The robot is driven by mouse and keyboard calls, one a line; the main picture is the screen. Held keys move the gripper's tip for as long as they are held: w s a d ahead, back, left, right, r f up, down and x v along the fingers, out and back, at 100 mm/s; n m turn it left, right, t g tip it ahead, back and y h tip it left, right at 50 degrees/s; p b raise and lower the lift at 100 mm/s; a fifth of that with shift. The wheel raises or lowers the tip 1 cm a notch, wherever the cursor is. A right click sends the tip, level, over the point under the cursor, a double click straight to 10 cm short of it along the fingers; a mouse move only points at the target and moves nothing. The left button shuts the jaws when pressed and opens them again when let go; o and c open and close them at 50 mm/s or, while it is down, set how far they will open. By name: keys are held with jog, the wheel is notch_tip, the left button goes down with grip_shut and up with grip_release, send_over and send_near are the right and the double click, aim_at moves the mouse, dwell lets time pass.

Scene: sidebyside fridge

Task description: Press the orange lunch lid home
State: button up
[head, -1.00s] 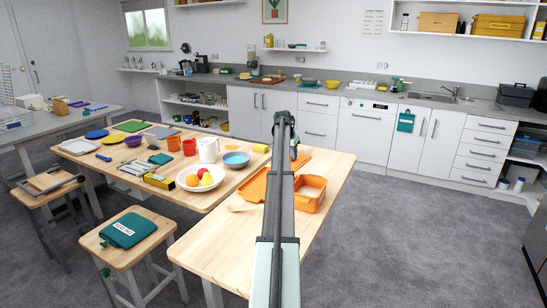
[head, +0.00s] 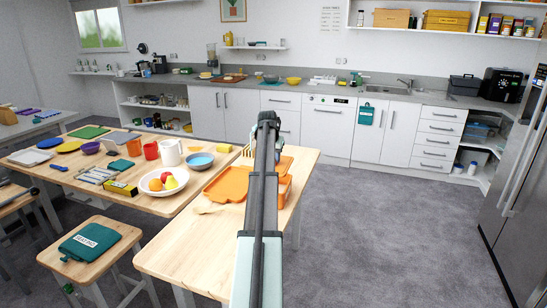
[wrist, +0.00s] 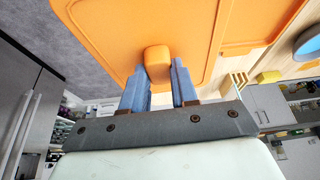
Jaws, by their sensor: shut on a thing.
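The orange lid (wrist: 110,30) fills the upper middle of the wrist view, with a small block-shaped knob on it. My gripper (wrist: 159,72) is shut on that knob, one blue finger on each side. In the head view part of the lid (head: 286,163) shows just right of my arm, which hides the gripper. The orange lunch box (head: 284,191) stands on the wooden table, mostly hidden behind my arm. I cannot tell whether the lid touches the box.
A flat orange tray-like piece (head: 228,184) lies left of my arm. A white fruit bowl (head: 148,187) and a blue bowl (head: 200,160) stand further left. The near part of the wooden table (head: 185,255) is clear. A fridge (head: 515,190) stands at the right.

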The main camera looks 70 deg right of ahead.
jog(key=shift+f, duration=0.1)
jog(key=shift+f, duration=2.8)
jog(key=shift+f, duration=1.2)
jog(key=o, duration=1)
jog(key=v, duration=1.4)
jog(key=shift+f, duration=0.1)
